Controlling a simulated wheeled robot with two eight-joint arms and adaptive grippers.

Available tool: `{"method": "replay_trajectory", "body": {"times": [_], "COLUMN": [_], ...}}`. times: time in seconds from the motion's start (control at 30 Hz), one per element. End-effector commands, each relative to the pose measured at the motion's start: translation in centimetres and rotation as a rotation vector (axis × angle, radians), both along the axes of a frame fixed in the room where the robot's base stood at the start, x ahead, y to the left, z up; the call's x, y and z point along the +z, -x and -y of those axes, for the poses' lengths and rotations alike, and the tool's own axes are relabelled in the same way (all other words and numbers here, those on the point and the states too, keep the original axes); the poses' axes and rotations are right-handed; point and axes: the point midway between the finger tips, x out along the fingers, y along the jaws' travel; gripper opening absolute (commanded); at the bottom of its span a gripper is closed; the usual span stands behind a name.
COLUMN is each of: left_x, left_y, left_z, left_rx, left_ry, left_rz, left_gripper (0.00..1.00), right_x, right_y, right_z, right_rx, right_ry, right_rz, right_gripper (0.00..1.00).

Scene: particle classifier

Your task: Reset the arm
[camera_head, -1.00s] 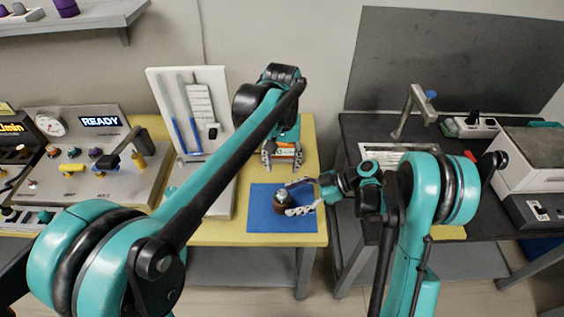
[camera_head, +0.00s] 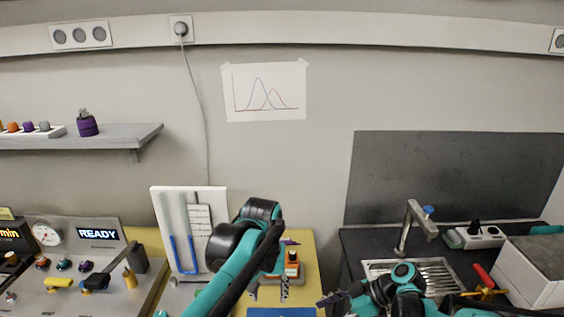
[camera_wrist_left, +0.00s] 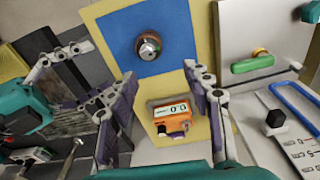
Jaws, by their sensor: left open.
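My left gripper (camera_head: 268,291) is open and empty above the yellow table; it also shows in the left wrist view (camera_wrist_left: 160,78), fingers wide apart. An orange device with a small display (camera_wrist_left: 176,114) lies beyond its fingertips; in the head view it stands behind the gripper (camera_head: 291,264). A brown round pot with a metal top (camera_wrist_left: 148,46) stands on a blue mat (camera_wrist_left: 118,22); in the head view it is out of frame. My right gripper (camera_wrist_left: 82,76) is at the left of the left wrist view, fingers apart and empty, beside the mat.
A dark bench with a tap (camera_head: 412,222) and a white box (camera_head: 535,270) is at right. A shelf (camera_head: 130,136) hangs above left.

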Motion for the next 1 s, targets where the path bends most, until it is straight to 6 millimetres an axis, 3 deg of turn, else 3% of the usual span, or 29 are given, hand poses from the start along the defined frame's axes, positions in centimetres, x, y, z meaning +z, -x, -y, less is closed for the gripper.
{"method": "replay_trajectory", "body": {"times": [0.23, 0.5, 0.73, 1.0], "left_x": [0.2, -1.9, -4.6, -5.9], "left_y": [4.8, 10.1, 13.6, 14.9], "left_z": [-5.9, -10.8, -13.6, -14.6], "left_rx": [0.028, 0.051, 0.068, 0.073], "left_ry": [0.030, 0.031, 0.012, -0.001], "left_rz": [0.163, 0.347, 0.479, 0.537], "left_gripper": [0.50, 0.50, 0.50, 0.50], "right_x": [2.9, 4.3, 4.7, 4.9], "right_y": [4.8, 10.7, 14.4, 15.5], "right_z": [0.2, 3.1, 5.8, 7.0], "right_rx": [-0.403, -0.882, -1.201, -1.327], "right_ry": [0.245, 0.387, 0.371, 0.327], "right_rz": [-0.204, -0.244, -0.173, -0.126], "right_gripper": [0.74, 0.74, 0.74, 0.74]}}
